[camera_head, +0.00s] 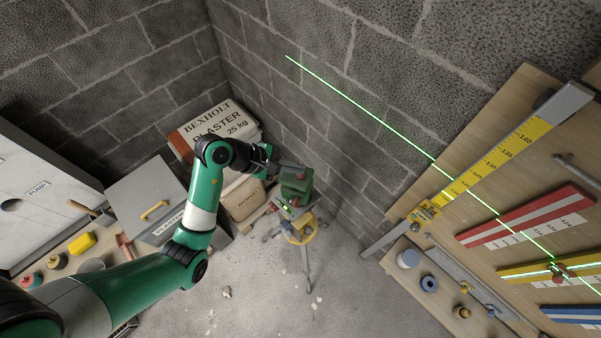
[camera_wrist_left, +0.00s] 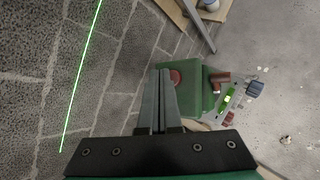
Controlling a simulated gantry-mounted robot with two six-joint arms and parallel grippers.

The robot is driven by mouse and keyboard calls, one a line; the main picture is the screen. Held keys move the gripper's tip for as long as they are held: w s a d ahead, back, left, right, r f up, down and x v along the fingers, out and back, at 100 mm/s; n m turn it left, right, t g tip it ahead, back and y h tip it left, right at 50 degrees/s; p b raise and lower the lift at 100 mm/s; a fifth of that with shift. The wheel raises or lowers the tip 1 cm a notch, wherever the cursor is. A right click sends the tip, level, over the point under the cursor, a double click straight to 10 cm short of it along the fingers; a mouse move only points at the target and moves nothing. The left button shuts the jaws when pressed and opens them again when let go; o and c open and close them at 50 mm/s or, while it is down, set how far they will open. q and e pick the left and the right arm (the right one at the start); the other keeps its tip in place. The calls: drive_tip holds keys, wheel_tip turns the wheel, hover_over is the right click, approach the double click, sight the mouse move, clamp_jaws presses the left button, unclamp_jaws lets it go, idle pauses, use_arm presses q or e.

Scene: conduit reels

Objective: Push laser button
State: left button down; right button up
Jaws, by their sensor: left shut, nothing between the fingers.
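The green laser level (camera_head: 296,188) stands on a tripod with a yellow head (camera_head: 299,232) near the back wall. In the left wrist view its green body (camera_wrist_left: 198,88) shows a round red button (camera_wrist_left: 175,77) on top, partly hidden behind my fingers. My left gripper (camera_head: 301,168) is shut and empty, with its fingertips over the top of the laser. In the wrist view the fingertips (camera_wrist_left: 160,72) lie beside the button; I cannot tell whether they touch it. A green laser line (camera_head: 370,114) shines on the block wall and crosses the board. My right gripper is not in view.
A grey plaster box (camera_head: 150,205) and a bench with small tools stand at the left. A wooden board (camera_head: 500,150) with a yellow scale and coloured bars leans at the right. Bare floor (camera_head: 260,290) lies in front.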

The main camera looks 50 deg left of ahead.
use_arm(q)
drive_tip(key=shift+f, duration=0.1)
idle(0.4)
drive_tip(key=shift+f, duration=0.35)
idle(0.3)
drive_tip(key=shift+r+p, duration=0.5)
drive_tip(key=shift+p, duration=0.1)
wheel_tip(320, 180, up, 6)
drive_tip(key=p, duration=0.6)
drive_tip(key=shift+a, duration=0.15)
